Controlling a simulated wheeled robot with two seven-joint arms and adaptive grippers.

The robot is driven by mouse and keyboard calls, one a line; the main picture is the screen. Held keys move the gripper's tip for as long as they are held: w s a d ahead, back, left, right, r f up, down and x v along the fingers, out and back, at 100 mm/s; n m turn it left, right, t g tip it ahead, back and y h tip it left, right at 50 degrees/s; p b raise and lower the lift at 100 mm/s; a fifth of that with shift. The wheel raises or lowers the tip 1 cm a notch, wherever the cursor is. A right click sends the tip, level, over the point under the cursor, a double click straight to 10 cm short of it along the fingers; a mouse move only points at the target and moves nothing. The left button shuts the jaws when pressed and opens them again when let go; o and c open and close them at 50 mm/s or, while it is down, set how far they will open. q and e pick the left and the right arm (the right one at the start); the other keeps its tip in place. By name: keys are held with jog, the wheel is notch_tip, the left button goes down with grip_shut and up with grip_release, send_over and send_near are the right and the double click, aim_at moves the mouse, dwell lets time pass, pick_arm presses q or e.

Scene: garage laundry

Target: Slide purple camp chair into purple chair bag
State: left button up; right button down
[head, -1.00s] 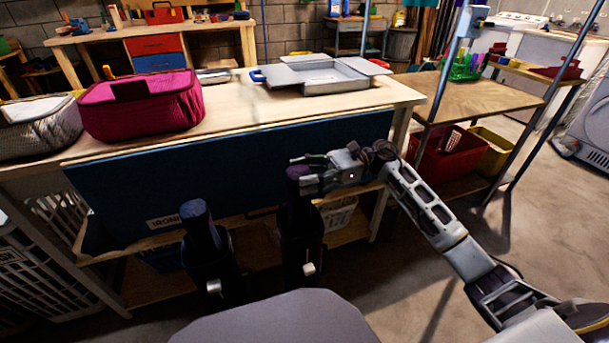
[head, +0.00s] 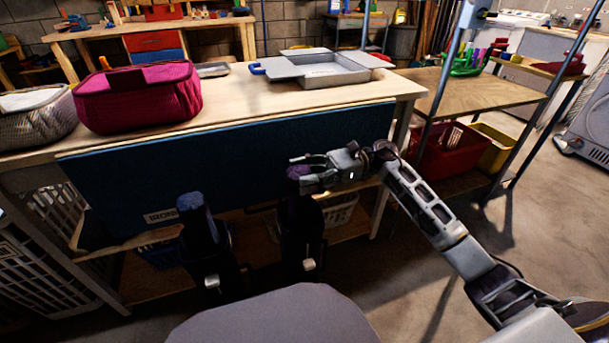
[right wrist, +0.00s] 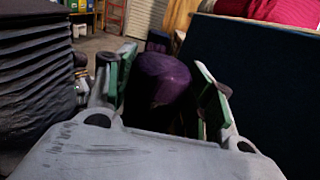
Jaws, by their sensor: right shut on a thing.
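The rolled purple camp chair (head: 297,173) stands upright in front of the workbench. In the right wrist view its rounded purple end (right wrist: 160,78) sits between the green finger pads. My right gripper (head: 300,174) is shut on the chair's top end. Below it stands a dark upright bag (head: 302,245) with a pale toggle on its front, and the chair's lower part appears to be inside it. How deep the chair sits is too dark to tell. My left gripper is not in view.
A second dark bag (head: 211,262) stands to the left with a blue roll (head: 194,212) rising from it. Behind both are a blue ironing board (head: 230,155) and the workbench (head: 235,95). A magenta basket (head: 138,98) and a grey tray (head: 335,72) are on the bench. Floor is clear at right.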

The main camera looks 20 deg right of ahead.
jog(key=shift+r, duration=0.1)
jog(key=shift+f+b, duration=0.35)
jog(key=shift+b, duration=0.25)
jog(key=c, duration=0.8)
grip_release()
jog(key=shift+o, duration=1.2)
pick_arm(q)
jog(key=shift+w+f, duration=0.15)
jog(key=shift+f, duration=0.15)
pick_arm(e)
jog(key=shift+o, duration=0.3)
jog(key=shift+f, duration=0.15)
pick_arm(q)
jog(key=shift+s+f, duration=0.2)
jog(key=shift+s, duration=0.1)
pick_arm(e)
jog(key=d, duration=1.2)
jog(key=shift+w, duration=0.2)
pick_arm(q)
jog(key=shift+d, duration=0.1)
